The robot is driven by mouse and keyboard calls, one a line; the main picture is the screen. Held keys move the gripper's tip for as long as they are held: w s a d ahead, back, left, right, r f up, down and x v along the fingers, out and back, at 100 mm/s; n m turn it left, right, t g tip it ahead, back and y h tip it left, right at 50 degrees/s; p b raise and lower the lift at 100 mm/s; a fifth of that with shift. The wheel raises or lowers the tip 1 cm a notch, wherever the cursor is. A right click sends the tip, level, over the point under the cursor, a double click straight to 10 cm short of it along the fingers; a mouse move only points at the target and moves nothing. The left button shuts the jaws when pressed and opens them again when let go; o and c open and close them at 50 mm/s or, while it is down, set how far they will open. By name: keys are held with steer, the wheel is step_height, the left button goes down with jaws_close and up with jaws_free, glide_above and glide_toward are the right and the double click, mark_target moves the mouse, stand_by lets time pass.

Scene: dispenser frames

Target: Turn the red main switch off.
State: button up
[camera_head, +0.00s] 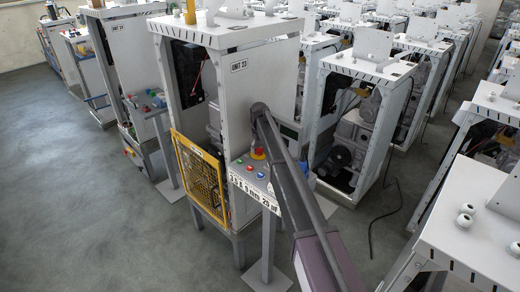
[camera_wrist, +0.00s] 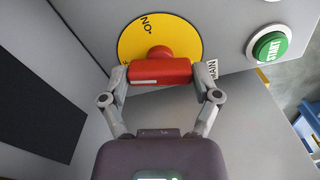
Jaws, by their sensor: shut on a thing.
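In the wrist view the red main switch (camera_wrist: 172,72) is a red bar handle on a yellow round plate (camera_wrist: 135,38). My gripper (camera_wrist: 161,76) is shut on the handle, one finger at each end. A label reading MAIN is partly covered by the right finger. In the head view my arm reaches to the UNIT 23 cabinet (camera_head: 240,85); I cannot make out the gripper's fingers or its grip there.
A green START button (camera_wrist: 269,47) sits right of the switch. In the head view a console (camera_head: 262,192) with coloured buttons and a yellow mesh guard (camera_head: 200,177) stand at the cabinet's front. More cabinets crowd the right; the floor (camera_head: 70,200) at left is clear.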

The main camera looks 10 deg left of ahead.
steer(key=shift+s+n, duration=0.1)
steer(key=shift+n, duration=1.5)
steer(key=o, duration=1)
steer(key=shift+c, duration=0.2)
